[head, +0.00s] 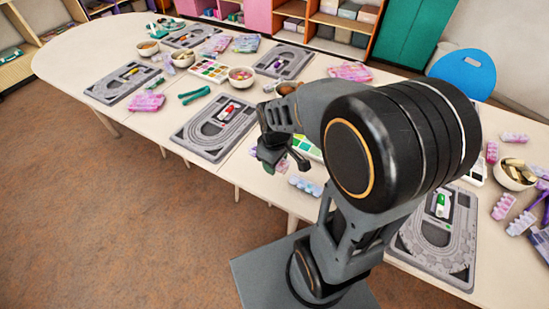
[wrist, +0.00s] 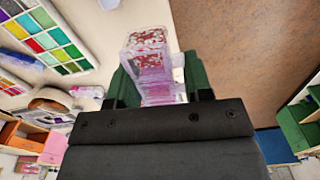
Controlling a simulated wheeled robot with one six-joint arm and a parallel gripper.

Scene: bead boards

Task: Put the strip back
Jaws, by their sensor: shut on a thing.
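My gripper (wrist: 160,78) has its green fingers closed on a clear, lilac-tinted bead strip (wrist: 150,62). In the head view my gripper (head: 283,158) is over the front edge of the table, beside a colour palette. The held strip is barely visible there. Another bluish-lilac strip (head: 305,186) shows at the table's front edge, just below and right of the gripper; I cannot tell what it rests on.
The long pale table (head: 240,115) carries grey bead boards (head: 215,127), a board at right (head: 437,240), bowls (head: 241,75), a palette (head: 210,71) and pink-lilac strip stacks (head: 350,72). More strips (head: 503,206) lie at right. A blue chair (head: 465,70) and shelves stand behind.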

